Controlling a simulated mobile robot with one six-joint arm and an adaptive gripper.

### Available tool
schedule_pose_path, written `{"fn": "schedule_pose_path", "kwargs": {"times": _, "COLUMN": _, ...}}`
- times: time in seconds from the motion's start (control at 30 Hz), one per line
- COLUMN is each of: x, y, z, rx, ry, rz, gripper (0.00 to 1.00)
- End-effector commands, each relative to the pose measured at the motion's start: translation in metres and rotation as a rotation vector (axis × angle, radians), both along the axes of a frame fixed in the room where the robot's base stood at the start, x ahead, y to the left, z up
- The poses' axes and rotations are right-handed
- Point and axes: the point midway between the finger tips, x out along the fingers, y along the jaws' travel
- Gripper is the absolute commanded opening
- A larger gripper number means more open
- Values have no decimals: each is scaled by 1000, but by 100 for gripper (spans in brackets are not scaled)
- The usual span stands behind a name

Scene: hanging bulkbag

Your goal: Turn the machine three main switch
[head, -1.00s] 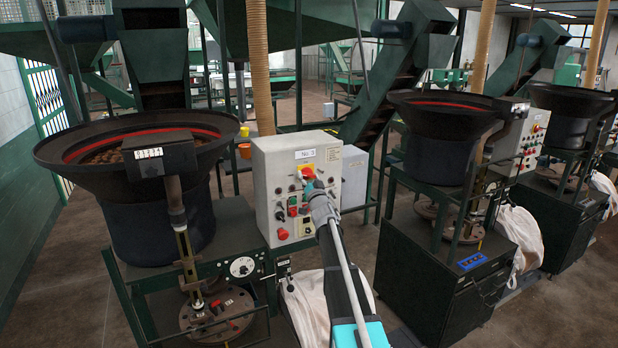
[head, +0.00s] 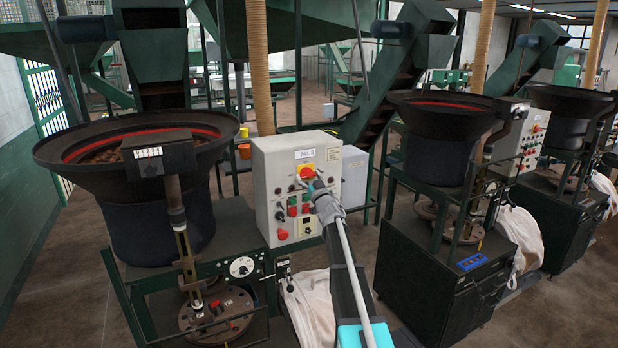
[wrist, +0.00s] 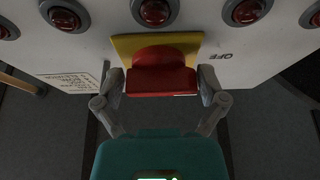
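The machine three main switch is a red knob on a yellow plate, on the light-grey control box (head: 268,190) labelled No 3. The red knob (head: 307,172) shows in the head view near the top of the panel. In the wrist view the red knob (wrist: 161,80) stands out from the yellow plate (wrist: 125,45), with upside-down OFF lettering to its right. My gripper (head: 310,181) is at the panel, and in the wrist view its two fingers (wrist: 162,88) are spread, one on each side of the knob. I cannot tell whether they touch it.
Several red round buttons (wrist: 154,12) line the panel close beyond the plate. A red emergency-type button (head: 283,234) sits lower on the box. A black bowl feeder (head: 70,152) stands left, another machine (head: 440,145) right, and a white bag (head: 310,305) hangs below.

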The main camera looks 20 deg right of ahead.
Motion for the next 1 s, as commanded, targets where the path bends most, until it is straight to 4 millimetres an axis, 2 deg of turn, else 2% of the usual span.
{"fn": "schedule_pose_path", "kwargs": {"times": 0.67, "x": -1, "y": 1, "z": -2, "rx": 4, "ry": 4, "rz": -5, "gripper": 100}}
{"fn": "schedule_pose_path", "kwargs": {"times": 0.87, "x": -6, "y": 5, "z": -18, "rx": 21, "ry": 45, "rz": -50, "gripper": 100}}
{"fn": "schedule_pose_path", "kwargs": {"times": 1.0, "x": -13, "y": 12, "z": -40, "rx": 43, "ry": 106, "rz": -108, "gripper": 100}}
